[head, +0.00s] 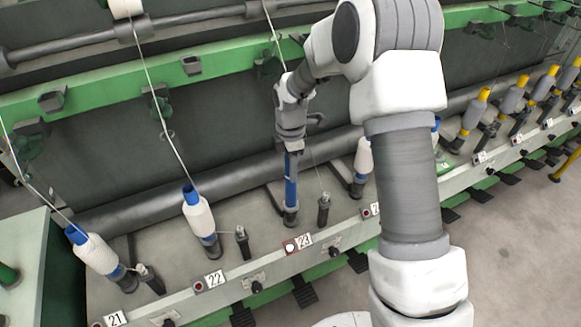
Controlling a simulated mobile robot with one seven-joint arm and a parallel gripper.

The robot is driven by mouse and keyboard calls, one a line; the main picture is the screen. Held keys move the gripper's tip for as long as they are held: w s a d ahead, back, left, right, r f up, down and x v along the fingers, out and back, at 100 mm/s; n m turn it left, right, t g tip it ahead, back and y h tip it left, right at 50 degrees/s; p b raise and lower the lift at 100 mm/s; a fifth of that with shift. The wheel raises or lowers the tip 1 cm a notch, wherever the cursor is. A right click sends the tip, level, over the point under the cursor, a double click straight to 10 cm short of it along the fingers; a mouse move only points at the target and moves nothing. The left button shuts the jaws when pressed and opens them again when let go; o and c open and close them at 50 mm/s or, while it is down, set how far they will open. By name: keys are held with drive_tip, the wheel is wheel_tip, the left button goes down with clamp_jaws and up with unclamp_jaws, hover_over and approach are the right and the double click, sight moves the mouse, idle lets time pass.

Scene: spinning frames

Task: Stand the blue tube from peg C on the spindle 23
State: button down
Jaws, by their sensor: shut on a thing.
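My gripper (290,146) is shut on the upper end of the blue tube (290,182), which hangs upright below it. The tube is in line with the dark spindle base (291,217) behind the number plate 23 (304,241). Its lower end meets or nearly meets that base; I cannot tell how far it is down around the spindle. Peg C is not identifiable in the head view.
White-wound bobbins on blue tubes stand at spindle 22 (199,214) and spindle 21 (98,252). A short dark peg (324,208) stands close right of spindle 23. Threads hang from above.

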drive_tip(key=shift+c, duration=2.1)
unclamp_jaws()
wheel_tip(320, 180, up, 17)
drive_tip(key=p, duration=0.2)
drive_tip(key=shift+r, duration=0.15)
